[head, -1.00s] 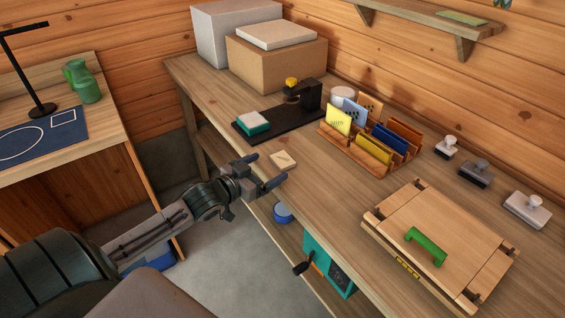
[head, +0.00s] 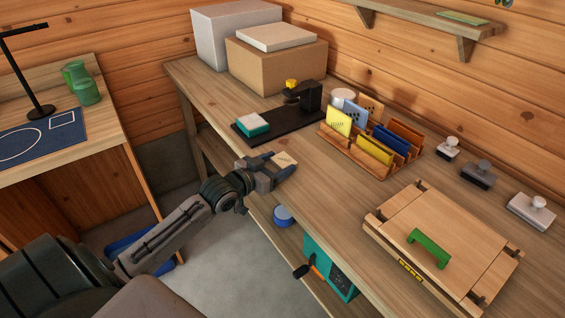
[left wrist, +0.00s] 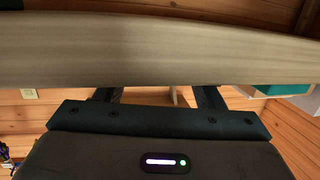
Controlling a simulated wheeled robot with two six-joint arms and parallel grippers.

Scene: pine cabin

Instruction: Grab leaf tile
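The leaf tile, a small pale wooden tile with a dark mark (head: 285,160), lies near the bench's front edge in the head view. My left gripper (head: 281,164) reaches over that edge, with its fingers apart at the tile. It looks open; I cannot tell whether either finger touches the tile. In the left wrist view the finger bases (left wrist: 158,97) are well apart, and a pale wood band hides the fingertips and the tile. My right gripper is not in view.
Behind the tile stand a black press (head: 308,100) and a teal-and-white block (head: 252,125). A wooden rack (head: 350,153) holds coloured cards. A wooden box with a green handle (head: 400,262) lies at right. The bench (head: 325,200) is clear between the tile and this box.

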